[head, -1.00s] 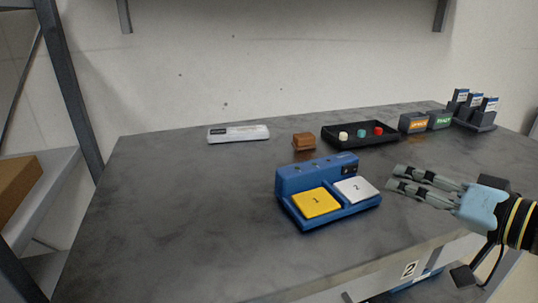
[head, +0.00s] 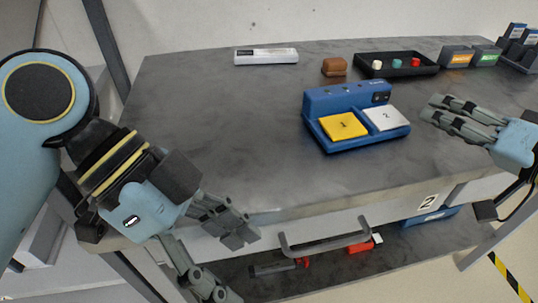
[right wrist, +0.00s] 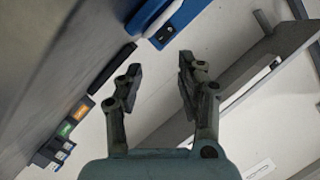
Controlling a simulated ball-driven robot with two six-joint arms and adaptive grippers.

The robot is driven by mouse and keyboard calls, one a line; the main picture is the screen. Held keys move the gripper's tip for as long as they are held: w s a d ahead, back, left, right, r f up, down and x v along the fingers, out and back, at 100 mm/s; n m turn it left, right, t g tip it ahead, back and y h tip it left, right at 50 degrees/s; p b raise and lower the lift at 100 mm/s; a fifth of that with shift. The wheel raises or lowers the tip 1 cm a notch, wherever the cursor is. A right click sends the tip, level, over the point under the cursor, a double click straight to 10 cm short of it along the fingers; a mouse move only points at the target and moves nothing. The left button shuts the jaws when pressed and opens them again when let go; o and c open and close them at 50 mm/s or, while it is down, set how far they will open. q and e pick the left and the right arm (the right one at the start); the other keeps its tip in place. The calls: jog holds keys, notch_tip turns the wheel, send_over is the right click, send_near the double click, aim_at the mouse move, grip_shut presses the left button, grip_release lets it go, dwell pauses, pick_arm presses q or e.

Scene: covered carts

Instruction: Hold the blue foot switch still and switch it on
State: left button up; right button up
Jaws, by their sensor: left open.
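The blue foot switch (head: 322,103) stands on the grey tabletop, with a yellow pedal marked 1 (head: 343,125) and a white pedal marked 2 (head: 386,117) in front of its raised back housing. A small black switch (head: 381,97) is at the housing's right end. Part of the blue body (right wrist: 147,14) shows at the top of the right wrist view. My right gripper (head: 431,108) is just right of the white pedal, apart from it; its fingers are spread and empty in the right wrist view (right wrist: 161,66). My left gripper (head: 232,264) is open and empty at the table's front edge, left of the foot switch.
Behind the switch are a white bar (head: 266,56), a brown block (head: 334,67) and a black tray (head: 420,70) with several coloured knobs. Labelled boxes (head: 458,57) stand farther right. A handle (head: 325,243) juts below the front edge. The tabletop left of the switch is clear.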

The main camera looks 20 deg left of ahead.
aim_at(341, 88)
pick_arm(q)
jog(key=w+r+t, duration=0.1)
jog(key=w, duration=0.3)
jog(key=w+r+t+h, duration=0.1)
jog(key=w, duration=0.4)
jog(key=w+r+t+h, duration=0.1)
jog(key=w+r, duration=0.1)
jog(key=w, duration=0.3)
jog(key=shift+d+t, duration=0.15)
jog(key=shift+t, duration=0.25)
jog(key=w+a+r+n+t, duration=0.1)
jog(key=w+r+n+t, duration=0.1)
jog(key=w, duration=0.4)
jog(key=w+a+r+n+t, duration=0.1)
jog(key=w+a+r+t, duration=0.1)
jog(key=w, duration=0.5)
jog(key=shift+t, duration=0.3)
jog(key=x, duration=1)
jog(key=shift+d+f, duration=0.15)
jog(key=shift+d, duration=0.2)
jog(key=shift+c, duration=0.2)
grip_shut()
